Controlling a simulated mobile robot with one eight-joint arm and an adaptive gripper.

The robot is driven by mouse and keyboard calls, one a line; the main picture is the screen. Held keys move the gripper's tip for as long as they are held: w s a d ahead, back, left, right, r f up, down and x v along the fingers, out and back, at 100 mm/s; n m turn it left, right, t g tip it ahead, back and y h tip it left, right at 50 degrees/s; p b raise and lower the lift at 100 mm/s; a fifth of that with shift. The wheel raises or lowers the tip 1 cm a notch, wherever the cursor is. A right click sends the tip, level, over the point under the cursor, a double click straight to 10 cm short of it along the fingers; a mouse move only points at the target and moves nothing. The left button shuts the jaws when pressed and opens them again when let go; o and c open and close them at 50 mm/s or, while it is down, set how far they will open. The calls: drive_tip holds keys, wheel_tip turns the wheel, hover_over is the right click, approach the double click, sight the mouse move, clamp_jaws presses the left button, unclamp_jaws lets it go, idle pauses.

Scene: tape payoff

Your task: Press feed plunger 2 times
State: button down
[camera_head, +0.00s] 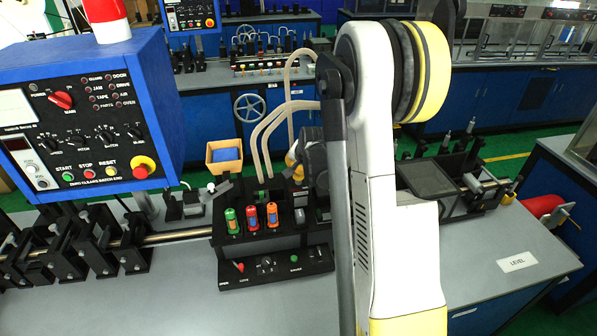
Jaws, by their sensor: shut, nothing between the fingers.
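My gripper (297,174) is a small dark shape at the end of my wrist, above the back of the black bench unit (262,246). It looks shut and empty, but my arm hides much of it and its fingertips are hard to make out. I cannot tell whether it touches anything. The black unit carries green (231,221), red (252,217) and orange (272,214) upright parts. Its front panel has a red knob (238,267) and a green button (294,258). I cannot make out which part is the feed plunger; it may be hidden.
A blue control box (95,115) hangs at the left. A metal rail (185,238) with black brackets (75,245) runs along the bench. A tan bin (224,156) stands behind the unit, near pale curved hoses (265,130). The bench front (180,295) is bare.

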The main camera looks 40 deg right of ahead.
drive_tip(key=shift+r+p, duration=0.55)
drive_tip(key=shift+r, duration=0.7)
drive_tip(key=shift+r+p, duration=1.45)
drive_tip(key=shift+r, duration=1.1)
drive_tip(key=shift+f, duration=0.1)
